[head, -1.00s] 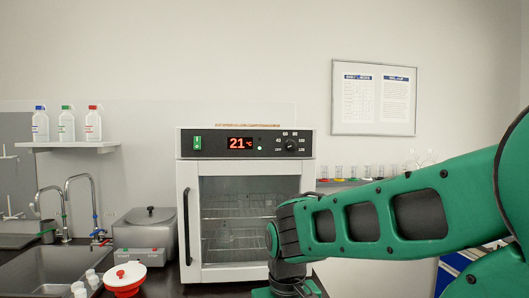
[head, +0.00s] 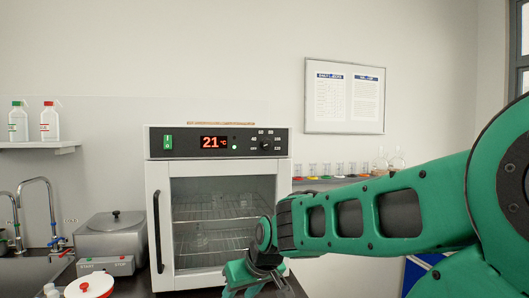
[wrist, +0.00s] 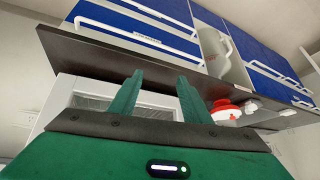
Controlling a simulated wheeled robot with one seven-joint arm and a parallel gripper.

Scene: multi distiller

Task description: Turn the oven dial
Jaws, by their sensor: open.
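The oven (head: 158,215) stands on the counter in the middle of the head view, door closed, with wire racks showing through its glass. Its black dial (head: 265,146) sits at the right of the top panel, ringed by white numbers. The red display (head: 214,142) reads 21 °C, and a green switch (head: 168,142) is at its left. My gripper (head: 250,285) is low in front of the oven's lower right, well below the dial and partly cut off. In the wrist view my gripper (wrist: 158,95) is open, with nothing between its two green fingers. The dial is not visible there.
Left of the oven are a grey lidded device (head: 112,240), a red-and-white container (head: 90,286) and sink taps. Blue drawers (wrist: 150,15) show in the wrist view. Space before the oven's panel is clear.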

